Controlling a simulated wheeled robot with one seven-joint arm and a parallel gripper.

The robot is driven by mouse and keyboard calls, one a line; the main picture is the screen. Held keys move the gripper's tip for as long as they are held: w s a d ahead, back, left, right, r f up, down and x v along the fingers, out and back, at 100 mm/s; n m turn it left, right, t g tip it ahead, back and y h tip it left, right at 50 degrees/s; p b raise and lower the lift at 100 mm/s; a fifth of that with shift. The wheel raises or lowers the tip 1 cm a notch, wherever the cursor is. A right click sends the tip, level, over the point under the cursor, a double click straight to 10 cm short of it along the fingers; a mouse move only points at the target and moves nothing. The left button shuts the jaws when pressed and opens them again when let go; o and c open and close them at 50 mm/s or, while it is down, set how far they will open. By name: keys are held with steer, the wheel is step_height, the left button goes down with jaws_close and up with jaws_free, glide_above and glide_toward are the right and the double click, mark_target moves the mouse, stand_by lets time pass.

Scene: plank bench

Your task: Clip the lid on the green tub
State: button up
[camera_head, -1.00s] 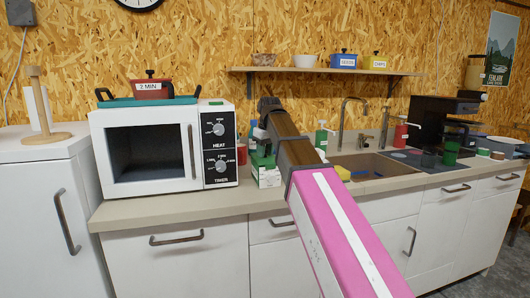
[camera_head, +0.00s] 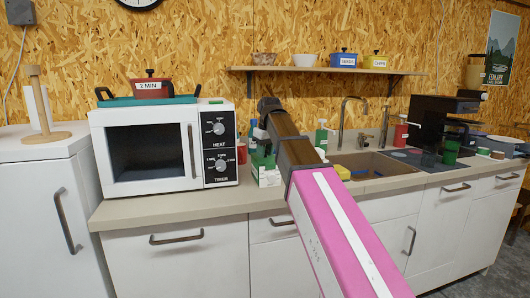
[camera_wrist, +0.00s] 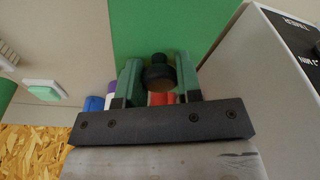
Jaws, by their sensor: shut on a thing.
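In the wrist view my gripper (camera_wrist: 158,85) is shut on a black knob (camera_wrist: 158,70), with one green-grey finger on each side of it. Behind the knob is a broad, flat green surface (camera_wrist: 165,25); I cannot tell whether it is the lid, the tub or both. In the head view a green thing (camera_head: 262,160) with white, labelled parts stands on the counter just right of the microwave. My arm hides part of it and my fingertips. Whether lid and tub touch cannot be seen.
The microwave (camera_head: 150,150) stands close by; its side (camera_wrist: 270,80) is near my gripper in the wrist view. Red and blue things (camera_wrist: 93,103) are near the wall. The sink (camera_head: 372,165) is to the right, and a shelf (camera_head: 320,71) hangs above.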

steer(key=o, duration=1.5)
steer(key=shift+r, duration=0.1)
steer(key=shift+r, duration=3.4)
jaws_close()
steer(key=shift+f, duration=2.1)
